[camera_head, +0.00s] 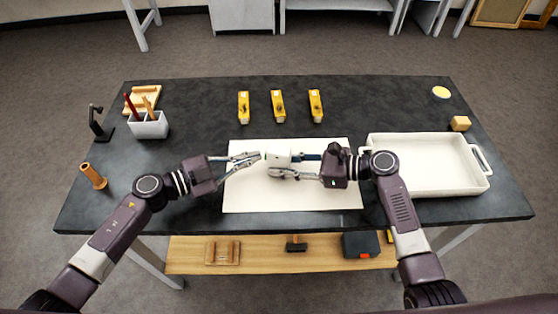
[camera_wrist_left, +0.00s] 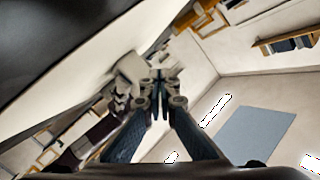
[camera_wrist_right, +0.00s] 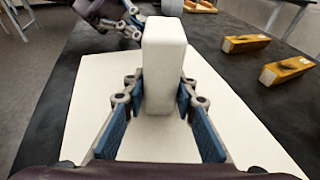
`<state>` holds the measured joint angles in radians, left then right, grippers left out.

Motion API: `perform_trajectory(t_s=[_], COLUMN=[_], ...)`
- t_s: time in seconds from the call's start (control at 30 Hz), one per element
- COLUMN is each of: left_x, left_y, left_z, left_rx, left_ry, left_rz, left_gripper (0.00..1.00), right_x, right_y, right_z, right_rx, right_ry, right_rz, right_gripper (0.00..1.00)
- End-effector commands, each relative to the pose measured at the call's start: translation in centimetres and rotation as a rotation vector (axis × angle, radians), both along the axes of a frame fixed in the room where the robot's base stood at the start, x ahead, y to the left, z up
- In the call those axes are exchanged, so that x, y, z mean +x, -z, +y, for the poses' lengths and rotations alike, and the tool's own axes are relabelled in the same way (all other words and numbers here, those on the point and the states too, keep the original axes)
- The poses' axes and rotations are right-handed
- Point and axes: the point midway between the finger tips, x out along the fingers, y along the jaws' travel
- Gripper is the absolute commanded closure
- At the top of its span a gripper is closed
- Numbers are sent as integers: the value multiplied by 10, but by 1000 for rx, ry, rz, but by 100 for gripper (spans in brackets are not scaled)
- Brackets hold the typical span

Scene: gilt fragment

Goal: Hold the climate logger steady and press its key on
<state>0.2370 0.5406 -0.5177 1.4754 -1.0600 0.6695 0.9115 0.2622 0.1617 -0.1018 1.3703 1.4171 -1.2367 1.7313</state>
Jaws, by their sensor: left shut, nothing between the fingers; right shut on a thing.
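The climate logger (camera_head: 278,156) is a small white box above the pale mat (camera_head: 245,197) in the middle of the table. In the right wrist view the logger (camera_wrist_right: 164,62) stands upright between the finger pads. My right gripper (camera_head: 292,166) is shut on it from the right. My left gripper (camera_head: 256,158) is shut and empty, its fingertips close to the logger's left side; I cannot tell whether they touch. In the left wrist view its fingertips (camera_wrist_left: 160,78) meet, and a pale block, likely the logger (camera_wrist_left: 131,68), shows just beyond. The key is not visible.
Several yellow blocks, one of them this block (camera_head: 278,105), lie in a row behind the mat. A white tray (camera_head: 483,183) stands at the right. A pen holder (camera_head: 149,127) and a wooden cylinder (camera_head: 93,177) are at the left. The table's back is mostly clear.

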Motion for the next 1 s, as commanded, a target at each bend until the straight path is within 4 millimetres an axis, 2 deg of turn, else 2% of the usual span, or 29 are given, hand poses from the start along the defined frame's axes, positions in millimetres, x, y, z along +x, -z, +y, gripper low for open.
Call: perform_trajectory(t_s=[1.0], left_x=[-3], left_y=[0], left_z=[-10], left_rx=[0], left_ry=[1], left_rz=[0], left_gripper=[100], right_x=[0], right_y=[0], right_z=[0], right_rx=[0], right_ry=[0], right_rz=[0], right_gripper=[88])
